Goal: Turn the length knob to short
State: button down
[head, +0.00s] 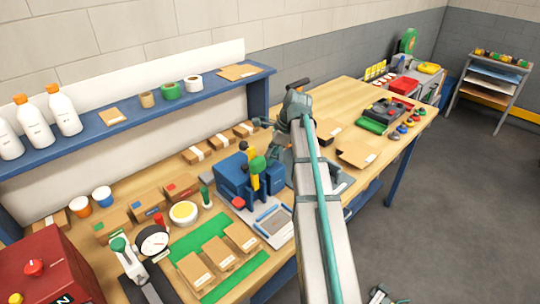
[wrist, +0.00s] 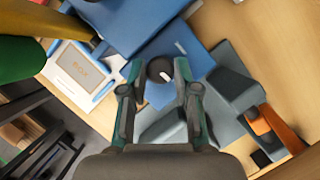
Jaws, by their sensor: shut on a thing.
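The length knob (wrist: 157,69) is a round black dial with a white pointer mark in the wrist view. The mark points to the lower right of the picture. The knob sits on a blue machine (wrist: 138,22). My gripper (wrist: 159,68) has one finger on each side of the knob and is shut on it. In the head view the blue machine (head: 231,179) stands in the middle of the bench, with my arm reaching down at its right side. The knob is hidden there, and I cannot read any length markings.
A grey machine part with an orange piece (wrist: 262,121) lies right of my gripper. In the head view, cardboard packs and a green mat (head: 184,251) crowd the bench front.

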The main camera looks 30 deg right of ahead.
jog(key=n+p, duration=0.1)
jog(key=n+g, duration=0.1)
jog(key=shift+w+r+n+p, duration=0.15)
jog(key=shift+n+p, duration=0.15)
jog(key=shift+p, duration=0.1)
jog(key=shift+n+g+p, duration=0.5)
jog(key=shift+n, duration=0.7)
jog(key=c, duration=1.1)
grip_release()
jog(key=shift+c, duration=0.2)
jog(key=shift+d, duration=0.1)
jog(key=v, duration=0.7)
jog(key=shift+d+r, duration=0.1)
jog(key=shift+d, duration=0.05)
jog(key=shift+c, duration=0.2)
